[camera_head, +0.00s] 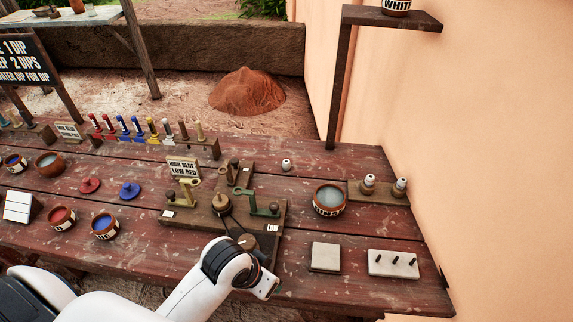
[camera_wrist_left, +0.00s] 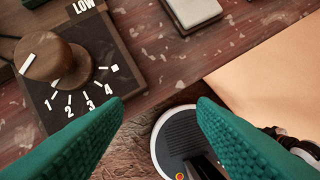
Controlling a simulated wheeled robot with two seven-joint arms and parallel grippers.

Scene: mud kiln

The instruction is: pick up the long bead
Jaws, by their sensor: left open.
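One white bead (camera_head: 287,164) stands alone on the table right of the centre. None of the beads shows in the wrist view. My right gripper is not in view.
A dial board (camera_wrist_left: 95,75) is close left of my left gripper. A bowl of liquid (camera_head: 329,199) stands between the lone bead and the block. A pale square tile (camera_head: 325,257) and a pegged plate (camera_head: 393,263) lie near the front right. A wall (camera_head: 480,150) borders the right side.

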